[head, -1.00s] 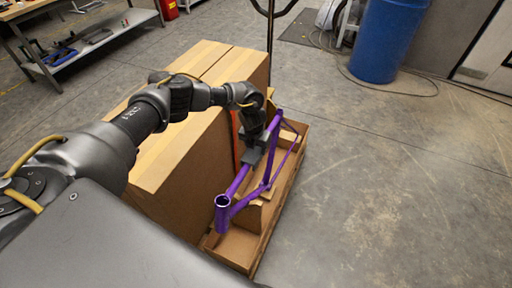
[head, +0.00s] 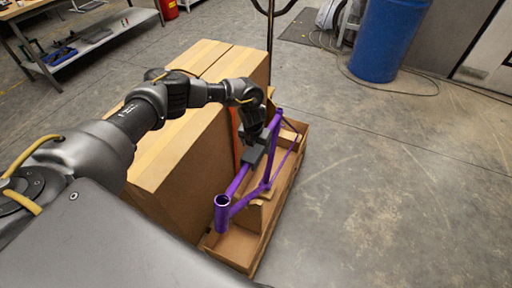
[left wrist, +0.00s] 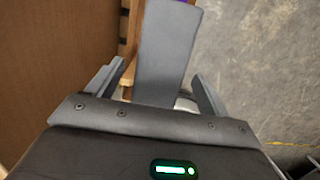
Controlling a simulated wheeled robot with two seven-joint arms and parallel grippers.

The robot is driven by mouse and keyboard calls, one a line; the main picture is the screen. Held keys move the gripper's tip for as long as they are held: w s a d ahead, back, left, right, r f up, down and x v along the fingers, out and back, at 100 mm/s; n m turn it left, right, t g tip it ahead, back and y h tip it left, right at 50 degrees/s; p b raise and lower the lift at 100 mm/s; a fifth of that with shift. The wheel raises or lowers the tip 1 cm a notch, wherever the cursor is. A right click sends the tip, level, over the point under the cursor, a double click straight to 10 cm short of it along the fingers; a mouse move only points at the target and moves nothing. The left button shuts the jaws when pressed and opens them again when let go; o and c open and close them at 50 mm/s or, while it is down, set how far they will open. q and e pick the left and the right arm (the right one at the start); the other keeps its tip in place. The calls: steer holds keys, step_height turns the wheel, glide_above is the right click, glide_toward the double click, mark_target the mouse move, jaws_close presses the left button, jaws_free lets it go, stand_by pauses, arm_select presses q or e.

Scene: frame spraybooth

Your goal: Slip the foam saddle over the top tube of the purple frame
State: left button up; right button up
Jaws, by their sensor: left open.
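The purple frame (head: 222,212) stands in a shallow cardboard tray, its head tube toward me. The grey foam saddle (head: 253,157) sits at the top tube, under my left gripper (head: 257,142). It looks astride the tube, but the gripper partly covers it and I cannot tell how fully it is seated. In the left wrist view, the foam saddle (left wrist: 168,50) is a flat grey slab between the two spread fingers (left wrist: 156,72), with gaps on both sides. The left gripper is open. A bit of purple tube (left wrist: 185,2) shows at the top edge there. My right gripper is not in view.
A tall cardboard box (head: 180,150) stands close left of the frame. The cardboard tray (head: 238,252) surrounds the frame's base. A dark pole (head: 270,45) rises behind. The floor (head: 400,190) to the right is clear; a blue barrel (head: 382,40) stands far back.

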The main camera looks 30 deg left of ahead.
arm_select(q)
step_height(320, 180, up, 9)
steer(key=s, duration=0.1)
steer(key=shift+s+r+b, duration=0.15)
steer(key=shift+s+b, duration=0.1)
steer(key=shift+b, duration=0.1)
steer(key=shift+d, duration=0.1)
stand_by(0.5)
